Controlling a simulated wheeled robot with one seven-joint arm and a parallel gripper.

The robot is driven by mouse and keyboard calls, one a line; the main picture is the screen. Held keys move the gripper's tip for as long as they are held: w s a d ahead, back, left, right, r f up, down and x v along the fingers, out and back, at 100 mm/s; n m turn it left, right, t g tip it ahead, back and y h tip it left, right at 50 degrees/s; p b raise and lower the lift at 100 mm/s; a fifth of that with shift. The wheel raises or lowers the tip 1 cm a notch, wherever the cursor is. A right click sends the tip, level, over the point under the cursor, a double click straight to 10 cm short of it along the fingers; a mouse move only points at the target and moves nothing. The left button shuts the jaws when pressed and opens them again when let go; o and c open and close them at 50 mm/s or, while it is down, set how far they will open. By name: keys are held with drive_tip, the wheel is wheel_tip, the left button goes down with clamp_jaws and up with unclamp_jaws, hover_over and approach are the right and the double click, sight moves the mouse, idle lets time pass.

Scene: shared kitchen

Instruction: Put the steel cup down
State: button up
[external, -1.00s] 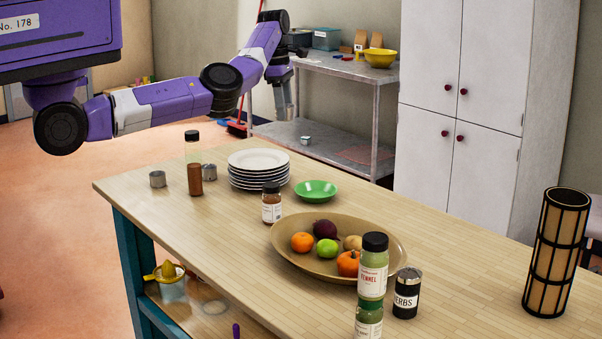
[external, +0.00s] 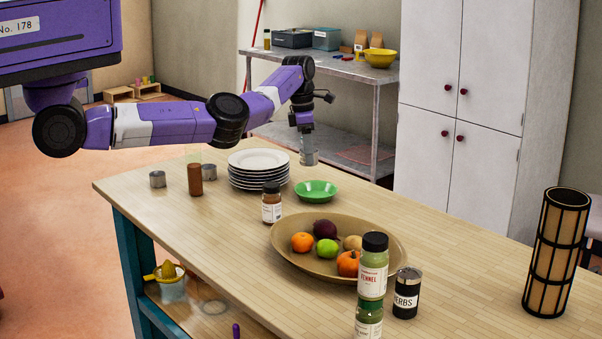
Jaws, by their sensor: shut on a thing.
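The fingertips are too small to make out clearly. Behind the cup is the lower shelf (external: 345,152); I cannot tell whether the cup touches anything. Two more small metal cups stand on the table's left end, one near the edge (external: 157,179) and one behind the brown shaker (external: 209,172).
The wooden table (external: 460,250) holds a plate stack (external: 258,160), a green bowl (external: 316,190), a fruit platter (external: 285,243), jars and a black-and-tan cylinder (external: 556,252). The upper metal shelf (external: 345,68) carries boxes and a yellow bowl (external: 381,58). Table space right of the green bowl is clear.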

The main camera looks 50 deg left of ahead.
drive_tip(key=shift+f+p, duration=0.3)
drive_tip(key=shift+f, duration=4.05)
drive_tip(key=shift+f, duration=0.5)
drive_tip(key=o, duration=1.4)
drive_tip(key=shift+o, duration=0.2)
drive_tip(key=shift+r, duration=0.1)
drive_tip(key=shift+r, duration=0.3)
drive_tip(key=r, duration=0.4)
drive_tip(key=r+b, duration=0.1)
drive_tip(key=r, duration=0.3)
drive_tip(key=s+a+r, duration=0.1)
drive_tip(key=r, duration=0.3)
drive_tip(key=shift+r, duration=0.1)
